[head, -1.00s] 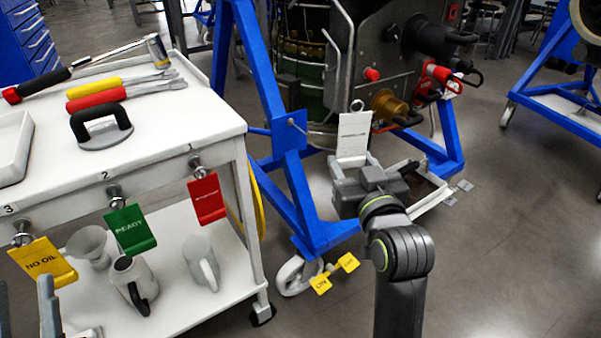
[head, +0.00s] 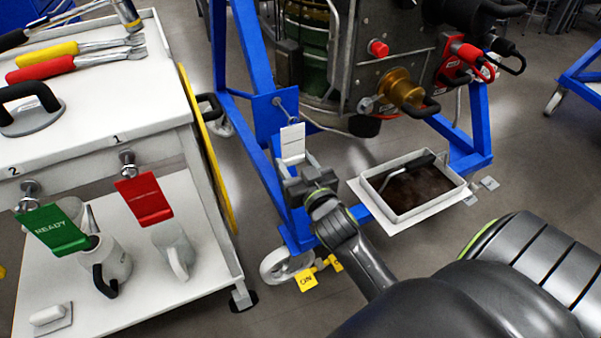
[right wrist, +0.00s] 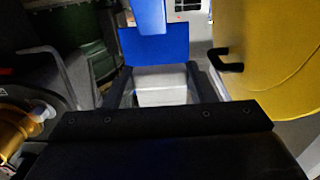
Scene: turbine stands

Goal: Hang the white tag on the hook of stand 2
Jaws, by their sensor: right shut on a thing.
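The white tag (head: 292,142) is in my right gripper (head: 301,174), held upright in front of the blue plate (head: 269,116) on the blue stand's leg. A thin metal hook (head: 281,102) sticks out of this plate. The tag's top is close to the hook; I cannot tell whether they touch. In the right wrist view the tag (right wrist: 162,86) is between the fingers, with the blue plate (right wrist: 152,47) beyond it. The hook is not clear there. No stand number is readable. My left gripper is out of view.
A white cart (head: 100,138) on the left carries a red tag (head: 144,199) and a green tag (head: 52,228) on its pegs. A tray with dark contents (head: 408,188) lies right of my gripper.

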